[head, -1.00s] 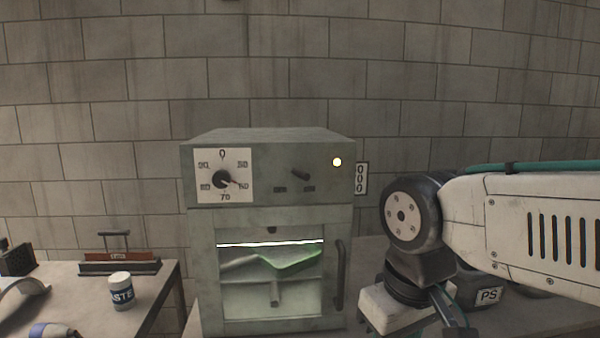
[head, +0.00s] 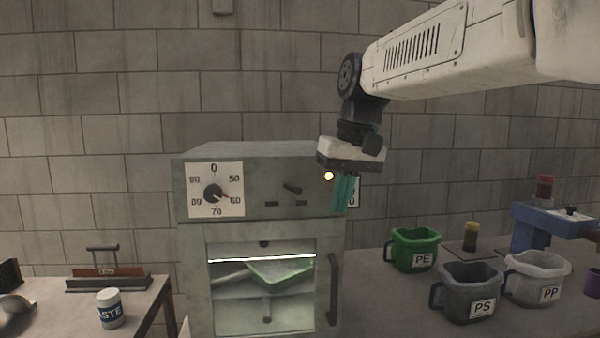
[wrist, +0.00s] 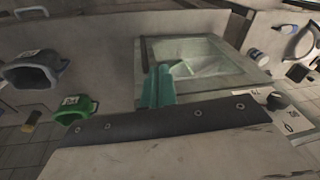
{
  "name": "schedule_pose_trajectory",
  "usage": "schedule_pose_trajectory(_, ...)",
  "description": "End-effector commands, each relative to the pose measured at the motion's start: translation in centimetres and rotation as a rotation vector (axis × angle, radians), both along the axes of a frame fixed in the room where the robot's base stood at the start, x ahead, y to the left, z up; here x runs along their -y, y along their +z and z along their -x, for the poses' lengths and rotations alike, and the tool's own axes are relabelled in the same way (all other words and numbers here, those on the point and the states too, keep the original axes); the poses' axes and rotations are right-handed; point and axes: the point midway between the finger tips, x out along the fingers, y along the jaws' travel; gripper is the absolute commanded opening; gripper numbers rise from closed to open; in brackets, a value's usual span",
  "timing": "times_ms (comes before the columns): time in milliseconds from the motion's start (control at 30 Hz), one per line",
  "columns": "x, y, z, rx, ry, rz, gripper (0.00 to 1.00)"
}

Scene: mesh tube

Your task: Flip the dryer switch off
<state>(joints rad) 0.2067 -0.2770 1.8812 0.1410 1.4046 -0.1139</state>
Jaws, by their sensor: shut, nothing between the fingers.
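The dryer (head: 190,255) is a grey-green box with a dial (head: 214,192) on the left of its upper panel. The dark lever switch (head: 291,188) is right of the dial, tilted, with a small label below each side. My gripper (head: 342,208), with teal fingers, is shut and empty at the dryer's upper right corner, right of the switch; contact cannot be told. In the wrist view the fingers (wrist: 158,88) show over the dryer door (wrist: 195,50). A green tray (head: 280,272) shows inside through the lit window.
A green PE bin (head: 415,250), grey PS bin (head: 468,290) and white PP bin (head: 538,278) stand on the right bench, with a blue device (head: 545,225) behind. A paste jar (head: 110,308) is on the left table. The door handle (head: 333,290) sticks out.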

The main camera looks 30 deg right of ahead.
Motion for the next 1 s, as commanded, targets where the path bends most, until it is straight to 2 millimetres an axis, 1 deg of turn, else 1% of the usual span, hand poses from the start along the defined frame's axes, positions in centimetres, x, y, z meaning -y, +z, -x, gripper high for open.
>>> schedule_pose_trajectory(33, 0.7, 2.0, -2.0, 0.017, 0.006, -0.012, 0.00)
schedule_pose_trajectory(100, 1.4, 4.7, -4.2, 0.043, 0.026, -0.029, 0.00)
schedule_pose_trajectory(233, 2.2, 9.3, -6.9, 0.092, 0.079, -0.052, 0.00)
schedule_pose_trajectory(300, 2.2, 11.5, -7.7, 0.117, 0.112, -0.059, 0.00)
schedule_pose_trajectory(367, 2.0, 13.1, -8.0, 0.138, 0.142, -0.064, 0.00)
schedule_pose_trajectory(400, 1.8, 14.1, -8.0, 0.150, 0.161, -0.064, 0.00)
schedule_pose_trajectory(500, 1.4, 16.0, -7.5, 0.171, 0.204, -0.067, 0.00)
schedule_pose_trajectory(533, 1.2, 16.3, -7.3, 0.171, 0.220, -0.070, 0.00)
schedule_pose_trajectory(600, 1.1, 16.0, -7.1, 0.159, 0.239, -0.073, 0.00)
schedule_pose_trajectory(867, 1.1, 16.0, -7.0, 0.159, 0.242, -0.071, 0.00)
schedule_pose_trajectory(1000, 1.0, 15.5, -7.2, 0.158, 0.242, -0.071, 0.00)
